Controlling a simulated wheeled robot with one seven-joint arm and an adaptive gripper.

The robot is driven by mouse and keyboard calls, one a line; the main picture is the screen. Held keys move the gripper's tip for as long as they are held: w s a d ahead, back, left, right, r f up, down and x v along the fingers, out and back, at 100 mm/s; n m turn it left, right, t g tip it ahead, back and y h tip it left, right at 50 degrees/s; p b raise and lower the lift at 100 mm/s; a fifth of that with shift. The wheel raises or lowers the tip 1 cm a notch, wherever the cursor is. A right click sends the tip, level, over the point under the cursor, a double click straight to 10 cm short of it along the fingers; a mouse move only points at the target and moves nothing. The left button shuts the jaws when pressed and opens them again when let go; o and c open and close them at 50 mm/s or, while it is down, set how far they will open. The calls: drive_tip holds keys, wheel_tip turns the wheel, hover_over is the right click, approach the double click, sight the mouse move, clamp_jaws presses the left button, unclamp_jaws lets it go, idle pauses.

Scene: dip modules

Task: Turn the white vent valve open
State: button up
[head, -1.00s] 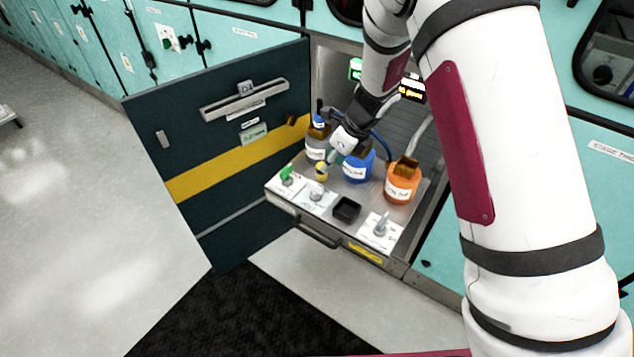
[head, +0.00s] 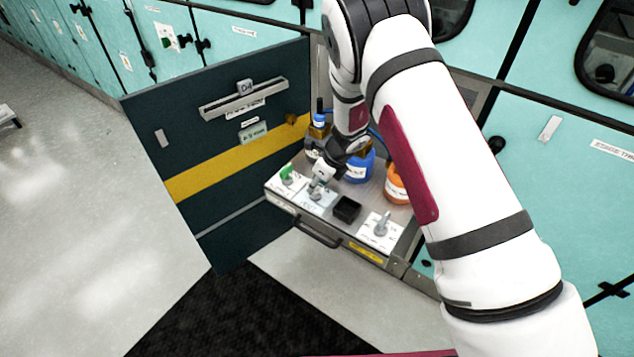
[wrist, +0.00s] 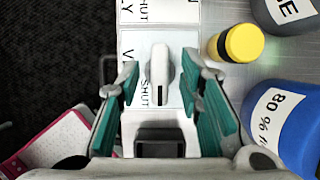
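The white vent valve (wrist: 160,78) shows in the wrist view as a pale upright handle on a white plate with "SHUT" printed beside it. Its handle points up and down in that picture. In the head view its plate (head: 314,201) is near the tray's front, partly covered by my gripper. My gripper (head: 318,184) is above the valve, pointing down. In the wrist view its green-padded fingers (wrist: 160,85) are apart, one on each side of the handle, with gaps visible. Whether the tips reach handle height I cannot tell.
A green valve (head: 287,174) is to the left, a black square holder (head: 347,209) and a grey-handled valve (head: 381,227) to the right. Blue (head: 359,167) and orange (head: 396,187) bottles stand behind. A yellow-capped item (wrist: 240,43) is close to the right finger. The dark open door (head: 225,220) flanks the left.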

clamp_jaws()
drive_tip(key=shift+w+n+b, duration=0.1)
drive_tip(key=shift+n+b, duration=0.2)
drive_tip(key=n+b, duration=0.1)
drive_tip(key=n+g+b, duration=0.1)
drive_tip(key=shift+w+d+f+n+y, duration=0.1)
drive_tip(key=shift+w+n+y, duration=0.05)
drive_tip(key=shift+n+y, duration=0.2)
drive_tip(key=n+g+b, duration=0.2)
drive_tip(key=n+b, duration=0.2)
drive_tip(key=n, duration=0.1)
drive_tip(key=shift+w+n, duration=0.1)
drive_tip(key=shift+n, duration=0.15)
drive_tip(key=n+g+b, duration=0.2)
drive_tip(key=n+b, duration=0.1)
drive_tip(key=n, duration=0.1)
drive_tip(key=shift+w+n, duration=0.1)
drive_tip(key=shift+n, duration=0.2)
drive_tip(key=shift+n+g+h+b, duration=0.45)
drive_tip(key=shift+n+b, duration=0.3)
drive_tip(key=shift+n, duration=0.35)
drive_tip(key=shift+n+g+h+b, duration=0.25)
drive_tip(key=shift+n+h+b, duration=0.35)
drive_tip(key=shift+n, duration=0.5)
